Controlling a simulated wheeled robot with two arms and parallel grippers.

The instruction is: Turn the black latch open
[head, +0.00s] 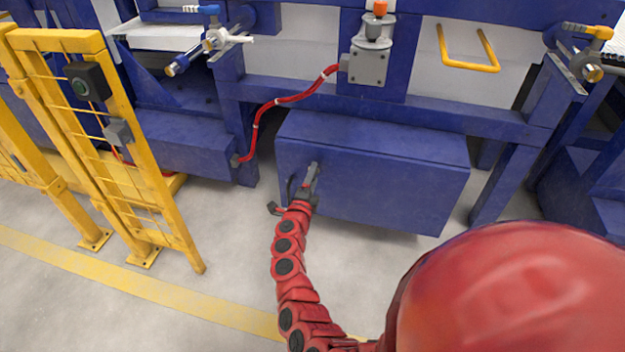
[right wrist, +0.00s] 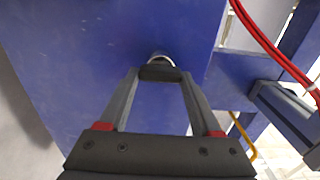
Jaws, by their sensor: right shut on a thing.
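The black latch (right wrist: 161,73) shows in the right wrist view as a dark piece between the fingertips, with a round metal base (right wrist: 159,56) just beyond it on the blue cabinet face. My right gripper (head: 313,170) is at the front of the blue cabinet (head: 400,185), near its upper left part. It is shut on the latch; both fingers close in on it in the right wrist view (right wrist: 160,76). In the head view the latch is too small and covered by the gripper to make out. My left gripper is not in view.
A yellow safety gate (head: 150,150) stands on the left. A red hose (head: 290,99) runs above the cabinet to a grey box (head: 369,66). Blue beams (head: 430,118) cross above the cabinet.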

